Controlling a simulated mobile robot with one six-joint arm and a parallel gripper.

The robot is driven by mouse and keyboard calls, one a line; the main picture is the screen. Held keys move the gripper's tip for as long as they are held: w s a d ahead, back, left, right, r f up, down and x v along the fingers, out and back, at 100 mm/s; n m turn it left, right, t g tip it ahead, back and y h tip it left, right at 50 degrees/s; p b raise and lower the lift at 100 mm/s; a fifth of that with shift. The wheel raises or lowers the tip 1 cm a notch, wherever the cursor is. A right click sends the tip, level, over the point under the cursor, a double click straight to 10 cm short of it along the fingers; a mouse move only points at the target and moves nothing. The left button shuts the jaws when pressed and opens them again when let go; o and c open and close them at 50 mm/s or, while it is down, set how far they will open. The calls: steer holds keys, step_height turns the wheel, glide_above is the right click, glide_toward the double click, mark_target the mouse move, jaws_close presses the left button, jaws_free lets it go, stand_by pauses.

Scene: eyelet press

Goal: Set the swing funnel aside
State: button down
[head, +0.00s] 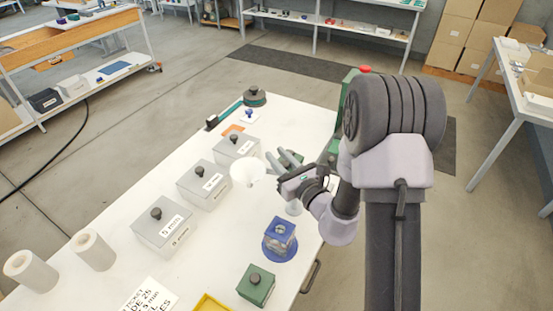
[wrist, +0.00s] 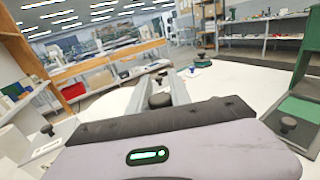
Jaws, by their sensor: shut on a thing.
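The swing funnel (head: 246,173) is a white cone left of my gripper (head: 277,160) in the head view. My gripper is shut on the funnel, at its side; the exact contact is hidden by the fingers. A pale stand (head: 293,208) shows partly below my wrist.
Three grey lidded boxes (head: 204,190) stand in a row left of the funnel. A green box (head: 256,285) is at the front, near a yellow tray (head: 211,304). White rolls (head: 93,250) stand at the left. The white table (head: 295,112) has free room at the back.

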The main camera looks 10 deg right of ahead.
steer(key=shift+w+d+h, duration=0.1)
steer(key=shift+h, duration=0.2)
steer(key=c, duration=1.2)
jaws_free()
